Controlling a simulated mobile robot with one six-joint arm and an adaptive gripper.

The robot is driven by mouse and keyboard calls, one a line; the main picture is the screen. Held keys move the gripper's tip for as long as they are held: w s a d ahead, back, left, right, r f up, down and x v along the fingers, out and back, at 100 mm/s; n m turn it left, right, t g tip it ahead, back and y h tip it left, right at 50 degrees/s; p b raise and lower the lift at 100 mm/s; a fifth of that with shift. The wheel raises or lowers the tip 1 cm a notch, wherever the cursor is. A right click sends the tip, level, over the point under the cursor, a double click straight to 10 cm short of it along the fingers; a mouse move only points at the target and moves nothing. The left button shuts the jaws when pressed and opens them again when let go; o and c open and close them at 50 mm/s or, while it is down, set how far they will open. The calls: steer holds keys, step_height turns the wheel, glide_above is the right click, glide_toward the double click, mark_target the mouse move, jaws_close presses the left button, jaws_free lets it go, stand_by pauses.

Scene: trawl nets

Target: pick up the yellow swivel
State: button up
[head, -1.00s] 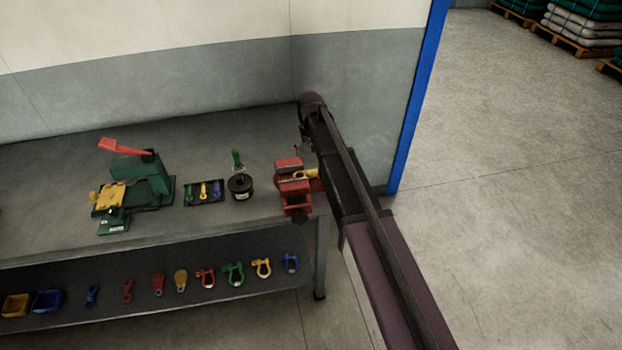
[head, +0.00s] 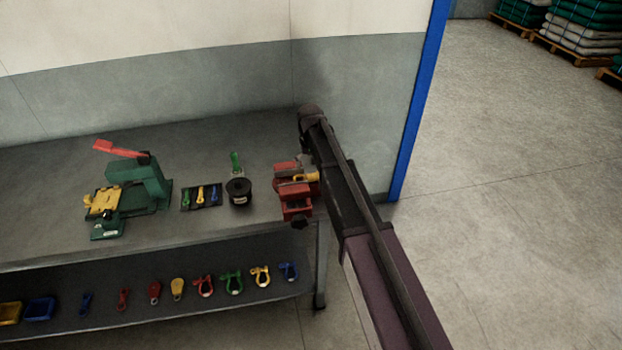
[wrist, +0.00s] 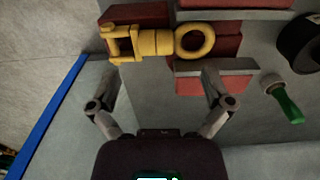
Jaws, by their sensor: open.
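The yellow swivel (wrist: 157,43) lies across the red vise (wrist: 210,82) at the right end of the bench. It has a forked end at left and a round ring at right in the wrist view. In the head view the swivel (head: 306,177) is partly covered by my arm. My gripper (wrist: 163,78) is open and empty. Its two fingers are spread, with the swivel just beyond their tips and apart from them as far as I can tell. The fingers are mostly hidden in the head view.
A black spool (head: 239,191) and a green-handled tool (head: 236,162) stand left of the vise. A small dark tray (head: 201,196) and a green press (head: 140,185) are farther left. The lower shelf (head: 200,314) holds several coloured shackles and fittings. A blue post (head: 415,110) stands to the right.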

mark_target(311, 175)
steer(key=shift+f, duration=0.1)
steer(key=shift+d+f+b, duration=0.15)
steer(key=shift+f+b, duration=2.4)
steer(key=shift+b, duration=0.1)
steer(key=c, duration=1.1)
steer(key=shift+r, duration=0.2)
step_height(311, 175, up, 10)
steer(key=p, duration=1)
steer(key=shift+f, duration=0.2)
